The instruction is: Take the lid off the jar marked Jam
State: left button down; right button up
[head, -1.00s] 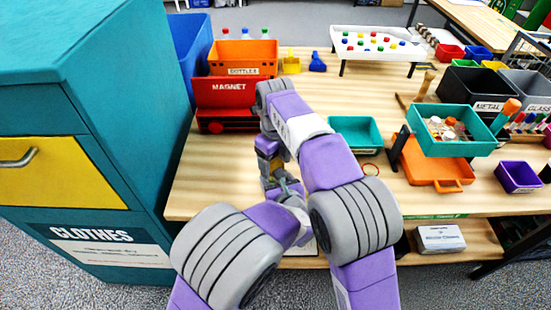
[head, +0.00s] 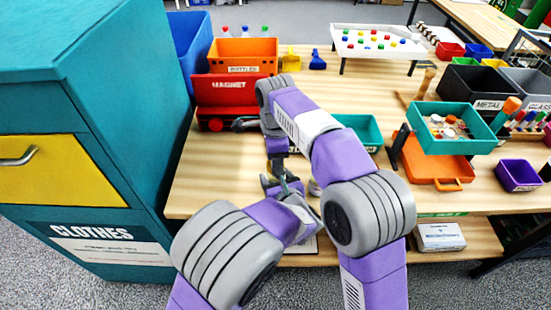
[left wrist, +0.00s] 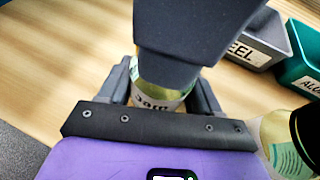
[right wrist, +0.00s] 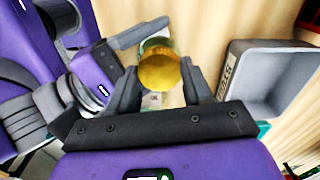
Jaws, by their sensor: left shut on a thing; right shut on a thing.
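A jar (left wrist: 160,98) with a white label reading "Jam", upside down in the left wrist view, stands between the fingers of my left gripper (left wrist: 165,92), which is shut on it. My right gripper (right wrist: 160,85) comes down over the jar's top and is shut on a round gold lid (right wrist: 158,70). The right gripper hides the jar's top in the left wrist view, so I cannot tell whether lid and jar touch. In the head view my right gripper (head: 278,172) is directly above my left gripper (head: 287,192); the jar is mostly hidden there.
Another jar (left wrist: 285,145) with a dark lid stands close at the right in the left wrist view. A grey bin (right wrist: 265,75) is near the right gripper. A red Magnet box (head: 228,92), a teal tray (head: 362,128) and an orange case (head: 432,167) are on the table.

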jog(key=n, duration=1.2)
jog(key=shift+n, duration=0.3)
jog(key=n, duration=1.8)
jog(key=shift+r, duration=0.1)
jog(key=n, duration=1.2)
jog(key=shift+n, duration=0.4)
